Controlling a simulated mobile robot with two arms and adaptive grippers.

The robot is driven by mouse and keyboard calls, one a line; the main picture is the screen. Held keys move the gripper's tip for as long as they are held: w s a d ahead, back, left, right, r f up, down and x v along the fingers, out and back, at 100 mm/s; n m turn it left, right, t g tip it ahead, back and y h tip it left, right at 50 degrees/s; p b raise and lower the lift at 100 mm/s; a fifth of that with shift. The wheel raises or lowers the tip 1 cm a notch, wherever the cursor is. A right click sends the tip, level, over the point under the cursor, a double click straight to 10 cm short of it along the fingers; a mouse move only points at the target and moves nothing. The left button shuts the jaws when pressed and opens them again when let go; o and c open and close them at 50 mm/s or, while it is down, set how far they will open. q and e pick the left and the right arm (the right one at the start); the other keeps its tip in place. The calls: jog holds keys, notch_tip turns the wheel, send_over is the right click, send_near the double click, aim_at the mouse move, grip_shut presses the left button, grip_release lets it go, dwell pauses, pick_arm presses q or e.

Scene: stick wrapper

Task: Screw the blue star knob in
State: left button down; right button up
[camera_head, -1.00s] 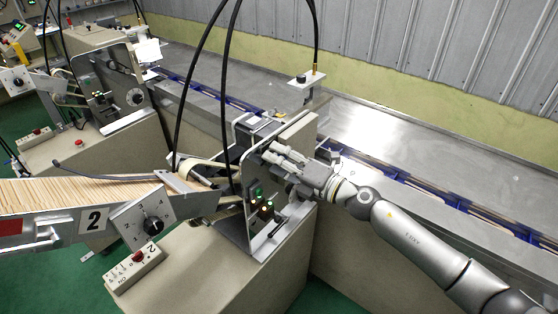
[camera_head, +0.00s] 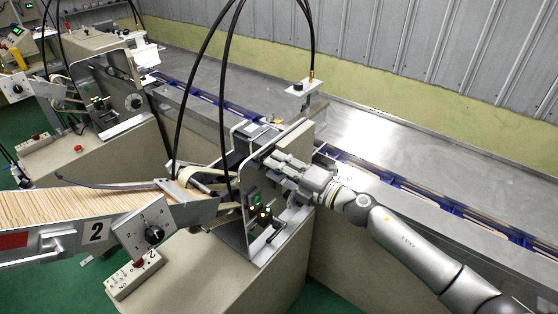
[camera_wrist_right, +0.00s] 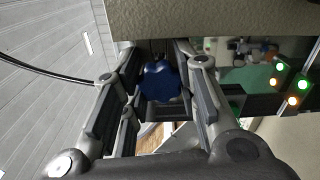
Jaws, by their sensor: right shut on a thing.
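The blue star knob (camera_wrist_right: 161,82) shows in the right wrist view, between the two fingers of my right gripper (camera_wrist_right: 158,88). The gripper is shut on the knob. In the head view my right gripper (camera_head: 284,166) reaches in from the right against the upright metal plate (camera_head: 262,192) of the near machine, and the knob is hidden there. How deep the knob sits cannot be seen. My left gripper is not in view.
Lit green and orange buttons (camera_head: 262,212) and a small lever sit just below my right gripper. A stick chute (camera_head: 85,207) with a dial box (camera_head: 146,228) stands to the left. Black cables (camera_head: 232,95) hang close by. The conveyor (camera_head: 380,150) runs behind.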

jog(key=m+p, duration=0.1)
jog(key=m, duration=0.1)
jog(key=r+m+p, duration=0.1)
jog(key=m+p, duration=0.3)
jog(key=m, duration=0.1)
jog(key=shift+w+d+r, duration=0.2)
jog(key=shift+w+d, duration=0.1)
jog(key=shift+s+f+m, duration=0.1)
jog(key=shift+f+m, duration=0.1)
jog(key=shift+m, duration=0.8)
jog(key=m, duration=0.3)
jog(key=shift+s+m, duration=0.1)
jog(key=shift+m, duration=0.3)
jog(key=m, duration=0.4)
jog(key=shift+f, duration=0.15)
jog(key=m, duration=0.3)
jog(key=shift+d+f, duration=0.1)
jog(key=shift+f, duration=0.25)
jog(key=o, duration=0.6)
jog(key=shift+o, duration=1.2)
jog(key=shift+f, duration=0.1)
jog(key=shift+w, duration=0.2)
